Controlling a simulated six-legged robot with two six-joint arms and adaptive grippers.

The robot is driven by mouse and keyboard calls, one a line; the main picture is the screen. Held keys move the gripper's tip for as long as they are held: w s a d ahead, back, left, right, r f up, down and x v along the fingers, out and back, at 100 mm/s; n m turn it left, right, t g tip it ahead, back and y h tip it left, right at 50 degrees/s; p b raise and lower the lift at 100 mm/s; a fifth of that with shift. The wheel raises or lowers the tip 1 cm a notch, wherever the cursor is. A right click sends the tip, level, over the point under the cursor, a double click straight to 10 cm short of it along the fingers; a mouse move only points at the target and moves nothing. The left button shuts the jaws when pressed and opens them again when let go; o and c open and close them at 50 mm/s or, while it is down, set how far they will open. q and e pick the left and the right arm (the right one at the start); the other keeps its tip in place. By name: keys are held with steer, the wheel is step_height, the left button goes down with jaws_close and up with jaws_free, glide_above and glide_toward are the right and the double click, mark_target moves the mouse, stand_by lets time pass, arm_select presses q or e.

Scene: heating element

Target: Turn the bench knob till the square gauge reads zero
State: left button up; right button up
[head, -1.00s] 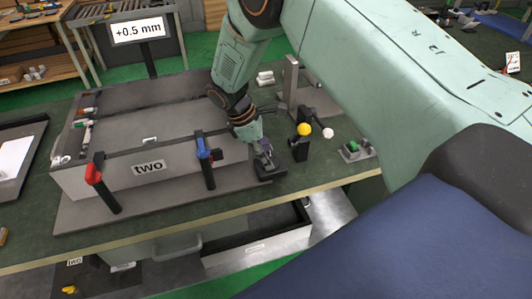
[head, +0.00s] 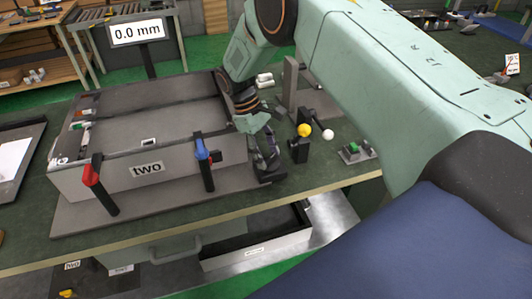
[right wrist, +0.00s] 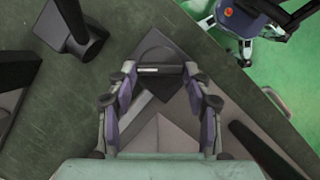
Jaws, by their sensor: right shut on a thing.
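The bench knob (head: 270,175) is a dark piece at the front right of the box, mostly hidden by my gripper in the head view. My right gripper (head: 270,157) reaches down to it from above. In the right wrist view the knob (right wrist: 158,53) is a dark round piece with a bar across it. The two fingers of my right gripper (right wrist: 160,78) are shut on it from both sides. My left gripper is not in view.
A yellow ball on a black post (head: 304,130) and a green button block (head: 354,151) stand to the right.

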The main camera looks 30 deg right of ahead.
steer(key=shift+w+d+r, duration=0.1)
steer(key=shift+w+r, duration=0.05)
steer(key=shift+r, duration=0.05)
steer(key=o, duration=1.2)
steer(key=shift+s+f, duration=0.1)
steer(key=shift+s, duration=0.1)
steer(key=shift+c, duration=0.2)
steer(key=shift+w, duration=0.1)
steer(key=shift+w, duration=0.1)
steer(key=v, duration=1.2)
steer(key=shift+s, duration=0.25)
